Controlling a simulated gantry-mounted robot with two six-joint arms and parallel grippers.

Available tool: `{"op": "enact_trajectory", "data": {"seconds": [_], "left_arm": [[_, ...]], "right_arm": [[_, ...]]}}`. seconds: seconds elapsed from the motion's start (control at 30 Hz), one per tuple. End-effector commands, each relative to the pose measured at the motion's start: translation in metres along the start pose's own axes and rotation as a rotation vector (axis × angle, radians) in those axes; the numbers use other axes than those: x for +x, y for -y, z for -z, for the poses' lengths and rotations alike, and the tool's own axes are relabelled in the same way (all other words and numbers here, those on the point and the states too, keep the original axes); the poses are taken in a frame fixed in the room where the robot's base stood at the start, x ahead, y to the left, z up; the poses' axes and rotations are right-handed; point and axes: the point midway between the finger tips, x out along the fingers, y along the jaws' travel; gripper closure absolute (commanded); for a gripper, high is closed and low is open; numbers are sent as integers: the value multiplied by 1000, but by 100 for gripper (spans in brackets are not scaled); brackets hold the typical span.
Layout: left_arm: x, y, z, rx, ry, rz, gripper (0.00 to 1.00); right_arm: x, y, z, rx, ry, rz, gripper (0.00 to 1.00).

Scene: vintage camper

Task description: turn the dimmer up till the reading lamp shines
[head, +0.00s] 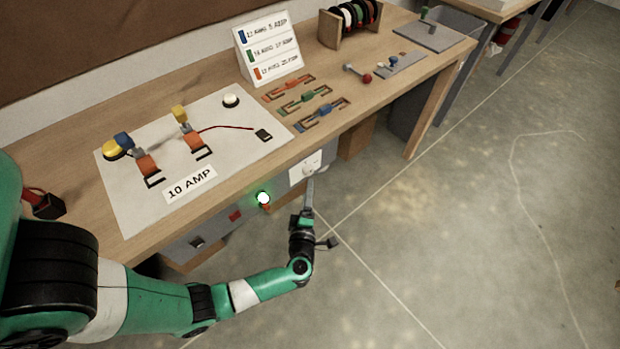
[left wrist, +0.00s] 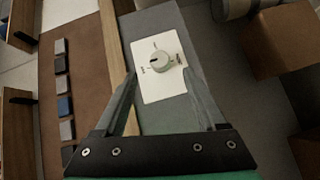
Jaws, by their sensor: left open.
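The dimmer is a round grey knob (left wrist: 158,60) on a white plate (left wrist: 165,88) with small marks around it. In the head view the plate (head: 304,170) is on the bench's front face. My left gripper (head: 310,185) is in front of it, pointing at the plate. In the left wrist view its fingers (left wrist: 160,76) are open, one on each side of the knob, with nothing between them gripped. Which lamp is the reading lamp I cannot tell: a yellow dome (head: 112,150) and a white dome (head: 231,101) sit on the white board. My right gripper is not in view.
The white board (head: 130,210) carries orange holders and a 10 AMP label (head: 190,183). Floor in front is clear.

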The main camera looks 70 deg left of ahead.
Motion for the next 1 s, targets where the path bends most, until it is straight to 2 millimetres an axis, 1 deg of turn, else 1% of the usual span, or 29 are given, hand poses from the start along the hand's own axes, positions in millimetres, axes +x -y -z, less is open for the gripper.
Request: {"op": "enact_trajectory", "data": {"seconds": [0.03, 0.1, 0.2, 0.3, 0.43, 0.67, 0.77, 0.9, 0.97, 1.0], "left_arm": [[14, 3, 1, -4, -8, -1, 27], [29, 4, 0, -3, -6, -1, 27], [49, 3, 1, -3, -5, -2, 27], [63, 2, 0, -1, -3, -2, 27], [71, 0, 0, -1, -1, -2, 27], [72, 0, 0, 0, 0, -2, 27], [72, 0, 0, 0, 0, -2, 43], [71, 0, 0, 0, 0, -2, 68], [71, 0, 0, 0, 0, -2, 79], [71, 0, 0, 0, 0, -2, 86]], "right_arm": [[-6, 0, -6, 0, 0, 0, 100], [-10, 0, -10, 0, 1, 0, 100], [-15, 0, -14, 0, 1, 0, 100], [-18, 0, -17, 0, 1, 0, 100], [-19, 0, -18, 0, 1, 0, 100], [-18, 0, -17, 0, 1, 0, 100], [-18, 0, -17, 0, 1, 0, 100], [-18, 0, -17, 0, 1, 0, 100], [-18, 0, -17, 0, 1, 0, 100], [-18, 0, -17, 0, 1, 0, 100]]}}
